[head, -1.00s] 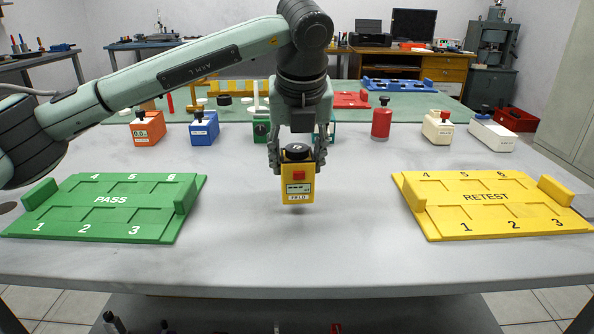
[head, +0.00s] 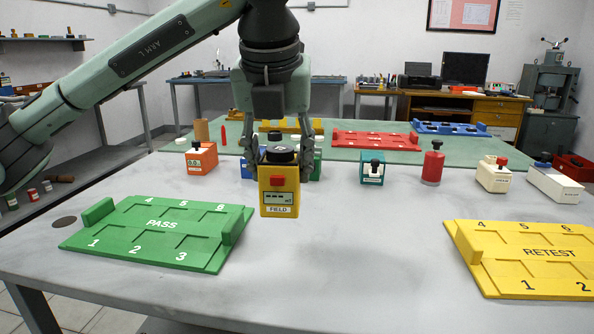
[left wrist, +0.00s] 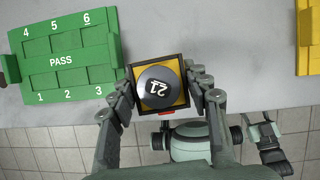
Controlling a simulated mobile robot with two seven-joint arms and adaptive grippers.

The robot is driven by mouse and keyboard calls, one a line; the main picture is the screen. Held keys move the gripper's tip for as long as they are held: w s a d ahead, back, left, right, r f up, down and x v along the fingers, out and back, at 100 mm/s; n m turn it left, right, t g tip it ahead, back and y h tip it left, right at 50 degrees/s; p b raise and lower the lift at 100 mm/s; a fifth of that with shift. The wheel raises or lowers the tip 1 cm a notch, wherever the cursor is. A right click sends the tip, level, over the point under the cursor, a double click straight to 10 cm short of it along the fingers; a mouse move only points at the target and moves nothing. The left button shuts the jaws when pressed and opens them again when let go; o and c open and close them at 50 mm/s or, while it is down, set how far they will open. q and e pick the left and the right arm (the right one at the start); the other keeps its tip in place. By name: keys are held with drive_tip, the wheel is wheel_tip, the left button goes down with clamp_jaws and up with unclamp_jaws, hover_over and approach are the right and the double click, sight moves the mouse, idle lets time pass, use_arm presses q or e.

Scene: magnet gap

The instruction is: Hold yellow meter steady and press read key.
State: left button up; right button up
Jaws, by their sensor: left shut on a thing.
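The yellow meter (head: 279,203) has a red key (head: 277,180) and a small display on its front, a FIELD label below, and a black round knob on top. My left gripper (head: 281,147) is shut on it from above, with fingers on both sides of the upper part. The meter is upright, just right of the green PASS tray; whether its base touches the table is unclear. In the left wrist view, the knob (left wrist: 160,87) sits between the fingers. My right gripper (left wrist: 276,160) shows only there, small at the lower right, clear of the meter; its jaws are unclear.
The green PASS tray (head: 130,258) lies at left, the yellow RETEST tray (head: 490,285) at right, both empty. Behind stand an orange box (head: 201,158), a teal box (head: 372,170), a red cylinder (head: 432,165) and pale boxes (head: 493,176). The table's middle front is clear.

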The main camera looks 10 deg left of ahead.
idle(0.3)
use_arm(q)
drive_tip(key=w+d+f+b, duration=0.1)
drive_tip(key=d+f, duration=0.1)
drive_tip(key=f, duration=0.1)
drive_tip(key=w+d+f+b, duration=0.2)
drive_tip(key=d, duration=0.1)
drive_tip(key=w+d+f+b, duration=0.2)
drive_tip(key=d+f, duration=0.1)
drive_tip(key=shift+d+f, duration=0.2)
drive_tip(key=shift+f, duration=0.15)
drive_tip(key=shift+w+d+f+b, duration=0.3)
drive_tip(key=shift+w+d+f, duration=0.25)
drive_tip(key=shift+d+f, duration=0.25)
use_arm(e)
drive_tip(key=shift+f, duration=2.85)
use_arm(q)
drive_tip(key=shift+f+b, duration=0.35)
drive_tip(key=shift+b, duration=0.2)
use_arm(e)
drive_tip(key=shift+f, duration=0.55)
clamp_jaws()
use_arm(q)
drive_tip(key=shift+s, duration=0.1)
